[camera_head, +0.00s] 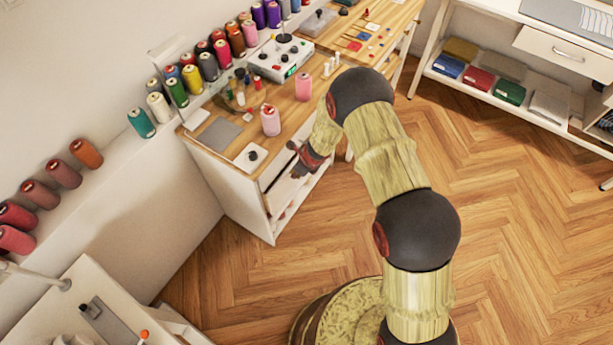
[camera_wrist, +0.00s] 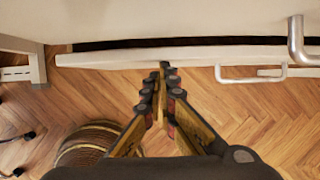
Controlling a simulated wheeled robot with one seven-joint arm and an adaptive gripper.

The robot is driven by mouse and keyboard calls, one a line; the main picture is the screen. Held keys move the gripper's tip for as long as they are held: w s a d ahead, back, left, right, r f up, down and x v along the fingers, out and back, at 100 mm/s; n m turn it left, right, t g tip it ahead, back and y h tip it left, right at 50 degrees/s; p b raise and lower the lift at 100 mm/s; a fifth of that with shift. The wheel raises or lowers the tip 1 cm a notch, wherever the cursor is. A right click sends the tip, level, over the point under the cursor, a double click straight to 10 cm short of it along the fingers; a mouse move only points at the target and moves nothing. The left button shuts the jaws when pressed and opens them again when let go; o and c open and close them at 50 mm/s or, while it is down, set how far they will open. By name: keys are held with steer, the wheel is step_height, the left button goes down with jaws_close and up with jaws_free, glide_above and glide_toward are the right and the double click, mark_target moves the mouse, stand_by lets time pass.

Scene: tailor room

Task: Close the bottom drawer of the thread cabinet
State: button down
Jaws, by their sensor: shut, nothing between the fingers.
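The thread cabinet (camera_head: 232,188) has a wooden top and a white side, and its front faces my arm. In the wrist view a drawer front (camera_wrist: 110,58) shows as a long pale strip with a dark gap behind it, so this drawer stands a little open. Its pale handle (camera_wrist: 252,79) is to the right of my fingers. My gripper (camera_wrist: 165,66) is shut and empty, with its tips at the drawer front; I cannot tell whether they touch. In the head view my gripper (camera_head: 297,160) is at the cabinet's front, and my arm hides part of the drawers.
A grey handle (camera_wrist: 297,42) juts out at the upper right of the wrist view. Pink spools (camera_head: 270,121) and a control box (camera_head: 280,58) stand on the cabinet top. A white shelf unit (camera_head: 480,85) stands at the right. The wooden floor (camera_head: 520,220) is clear.

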steer(key=shift+w+a+p, duration=0.55)
steer(key=shift+w+a, duration=0.25)
steer(key=shift+a, duration=0.3)
